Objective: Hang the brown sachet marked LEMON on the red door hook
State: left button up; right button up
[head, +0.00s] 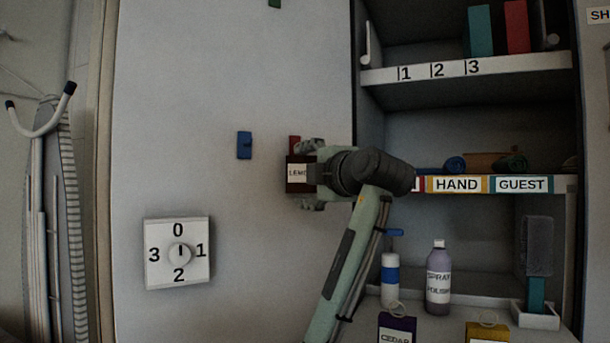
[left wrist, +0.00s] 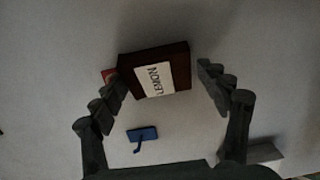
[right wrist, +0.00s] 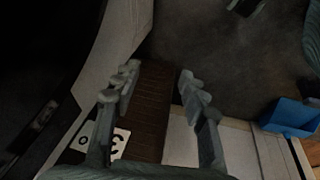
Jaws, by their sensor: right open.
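The brown LEMON sachet (head: 298,187) is against the grey door, just below the red hook (head: 294,143). In the left wrist view the sachet (left wrist: 153,63) lies between the fingertips, and part of the red hook (left wrist: 108,75) shows at its left edge. My left gripper (head: 312,175) is open around the sachet; a gap shows at its right finger. Whether the sachet's loop is over the hook is hidden. My right gripper (right wrist: 160,85) is open and out of the head view; a brown strip shows between or beyond its fingers.
A blue hook (head: 244,145) and a dial plate (head: 178,253) are on the door left of the gripper.

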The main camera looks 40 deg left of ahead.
pick_arm(q)
jog(key=shift+o, duration=0.7)
jog(key=shift+s+d, duration=0.1)
jog(key=v, duration=0.8)
jog(key=shift+r, duration=0.1)
